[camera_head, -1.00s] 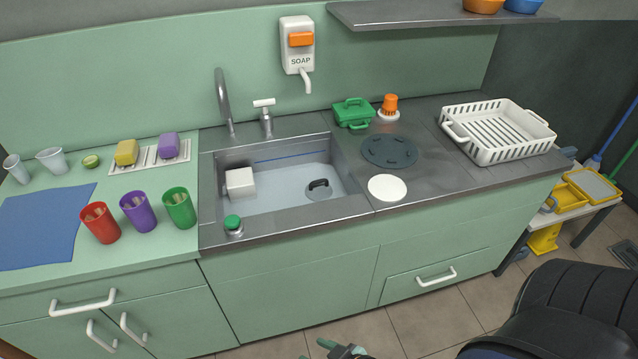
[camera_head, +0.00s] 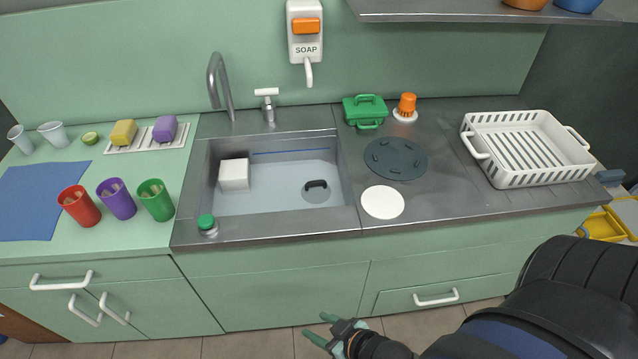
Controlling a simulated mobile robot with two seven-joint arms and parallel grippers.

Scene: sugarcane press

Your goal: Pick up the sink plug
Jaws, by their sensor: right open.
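The sink plug (camera_head: 316,192) is a grey disc with a black raised handle. It lies on the floor of the sink basin (camera_head: 270,203), right of its middle. My right gripper (camera_head: 321,329) is at the bottom of the view, in front of the lower cabinets and well below and apart from the sink. Its green fingers are spread and empty. My left gripper does not show.
A white block (camera_head: 234,175) sits in the basin's left side. A tap (camera_head: 220,88) rises behind the sink. A green-capped item (camera_head: 207,224) stands on the front left rim. A white disc (camera_head: 382,202), dark mat (camera_head: 396,158) and white rack (camera_head: 527,150) lie right.

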